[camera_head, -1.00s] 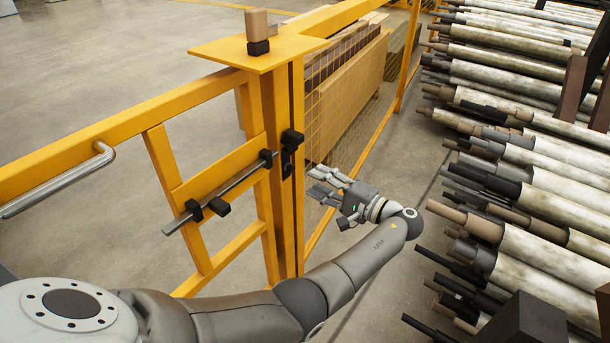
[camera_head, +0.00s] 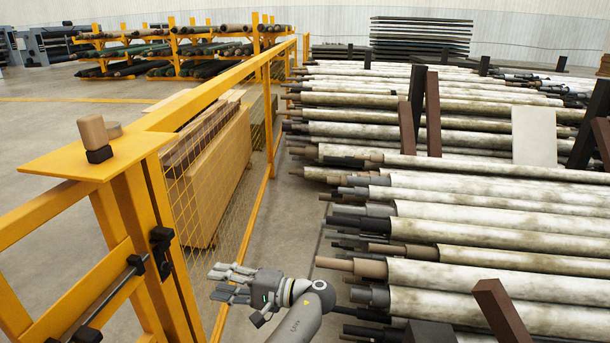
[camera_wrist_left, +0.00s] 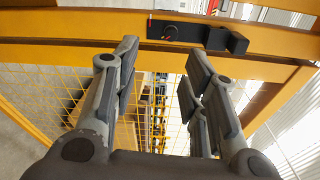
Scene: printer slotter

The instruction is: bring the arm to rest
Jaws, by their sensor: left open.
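My left gripper (camera_head: 232,282) is in the lower middle of the head view, to the right of the yellow gate post. Its fingers point left toward the mesh fence and hold nothing. In the left wrist view my left gripper (camera_wrist_left: 160,90) shows its two fingers spread apart with empty space between them. A black latch (camera_wrist_left: 190,32) on a yellow beam lies beyond the fingertips there. My right gripper is not in view.
A yellow gate post (camera_head: 150,240) with a sliding bolt (camera_head: 115,290) stands at the left. A mesh fence (camera_head: 215,170) runs away behind it, with stacked boards (camera_head: 220,180) beyond. Long rollers (camera_head: 480,225) fill the right side. Bare floor (camera_head: 285,215) lies between fence and rollers.

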